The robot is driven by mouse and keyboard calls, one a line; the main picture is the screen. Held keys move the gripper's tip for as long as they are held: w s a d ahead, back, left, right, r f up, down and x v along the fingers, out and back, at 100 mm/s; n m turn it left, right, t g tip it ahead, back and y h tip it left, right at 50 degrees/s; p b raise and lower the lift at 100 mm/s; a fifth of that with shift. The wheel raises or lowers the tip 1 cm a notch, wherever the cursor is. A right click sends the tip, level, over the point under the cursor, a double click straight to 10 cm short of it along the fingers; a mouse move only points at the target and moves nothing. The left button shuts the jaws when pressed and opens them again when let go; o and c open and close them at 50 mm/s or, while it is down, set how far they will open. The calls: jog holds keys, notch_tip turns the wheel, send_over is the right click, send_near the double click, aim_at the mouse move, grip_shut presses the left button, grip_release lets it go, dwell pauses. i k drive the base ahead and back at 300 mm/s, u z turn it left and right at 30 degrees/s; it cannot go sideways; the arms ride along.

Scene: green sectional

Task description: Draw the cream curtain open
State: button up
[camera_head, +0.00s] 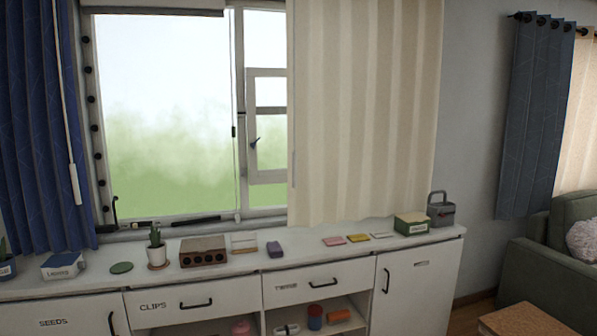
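The cream curtain (365,110) hangs in pleats over the right part of the window (165,115). Its left edge runs down beside the inner window frame, and its hem hangs just above the white cabinet top. The left and middle panes of the window are uncovered. The top of the curtain is cut off by the picture's upper edge. My gripper is not in view.
A long white cabinet (235,296) stands below the window. On its top are a small cactus pot (157,255), a brown block with holes (203,251), a green box (411,224) and a grey caddy (440,210). A blue curtain (40,130) hangs left; a green sofa (545,270) stands right.

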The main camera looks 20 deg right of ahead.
aim_at(364, 81)
jog(key=k, duration=0.65)
jog(key=z, duration=0.35)
jog(key=i, duration=2.25)
jog(key=u, duration=0.9)
jog(key=i, duration=0.65)
jog(key=u, duration=0.45)
